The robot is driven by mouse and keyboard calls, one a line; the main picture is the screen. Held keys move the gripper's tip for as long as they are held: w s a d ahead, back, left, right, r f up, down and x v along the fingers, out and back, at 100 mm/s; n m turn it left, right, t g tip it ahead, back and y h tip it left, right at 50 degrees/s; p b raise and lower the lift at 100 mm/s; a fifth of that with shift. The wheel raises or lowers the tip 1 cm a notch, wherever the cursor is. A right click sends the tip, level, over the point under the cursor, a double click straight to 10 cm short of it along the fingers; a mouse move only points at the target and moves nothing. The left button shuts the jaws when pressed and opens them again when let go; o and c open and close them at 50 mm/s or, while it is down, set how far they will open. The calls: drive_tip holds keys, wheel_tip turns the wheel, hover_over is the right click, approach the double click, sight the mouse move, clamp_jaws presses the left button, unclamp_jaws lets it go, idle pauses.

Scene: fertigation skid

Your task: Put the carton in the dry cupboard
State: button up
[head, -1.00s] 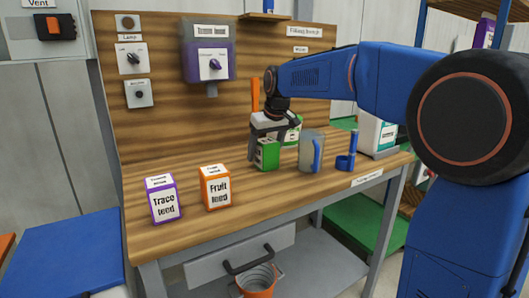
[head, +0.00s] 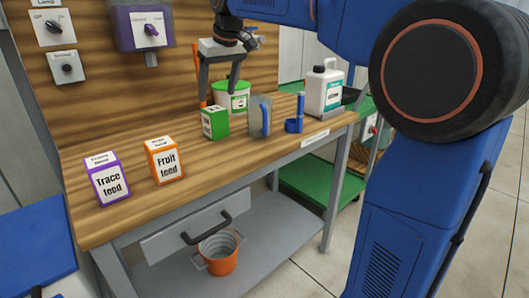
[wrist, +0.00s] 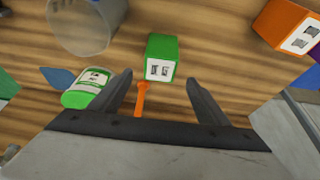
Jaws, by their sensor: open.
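Three cartons stand on the wooden bench: a green one (head: 214,122), an orange "Fruit feed" one (head: 164,161) and a purple "Trace feed" one (head: 107,179). My gripper (head: 217,96) is open and empty, raised above the bench near the green carton. In the wrist view, the green carton (wrist: 162,48) is just beyond the open fingertips (wrist: 158,82), with the fingers on either side of the gap and not touching it. The orange carton (wrist: 283,22) is at the upper right there. I cannot make out a dry cupboard in either view.
Right of the green carton are a clear jug (head: 260,116), a blue holder (head: 294,124) and a white canister (head: 324,88). A green-lidded tub (head: 232,96) is behind. An orange bucket (head: 219,252) sits on the lower shelf.

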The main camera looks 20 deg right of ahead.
drive_tip(key=s+d+f, duration=0.2)
drive_tip(key=s+f, duration=0.1)
drive_tip(key=s, duration=0.4)
drive_tip(key=s+d+f+m, duration=0.1)
drive_tip(key=s+d+f, duration=0.1)
drive_tip(key=s+f, duration=0.2)
drive_tip(key=s+d+f+m, duration=0.1)
drive_tip(key=s+d+f, duration=0.1)
drive_tip(key=s, duration=0.7)
drive_tip(key=shift+s+f+h, duration=0.35)
drive_tip(key=shift+f+h, duration=0.05)
drive_tip(key=shift+f, duration=0.4)
drive_tip(key=shift+o, duration=0.4)
drive_tip(key=s+d+f+m, duration=0.1)
drive_tip(key=s+d+f, duration=0.2)
drive_tip(key=s+f, duration=1.2)
drive_tip(key=shift+s+m+t+h, duration=0.3)
drive_tip(key=shift+s, duration=0.15)
drive_tip(key=shift+s+f, duration=0.25)
drive_tip(key=shift+f, duration=0.25)
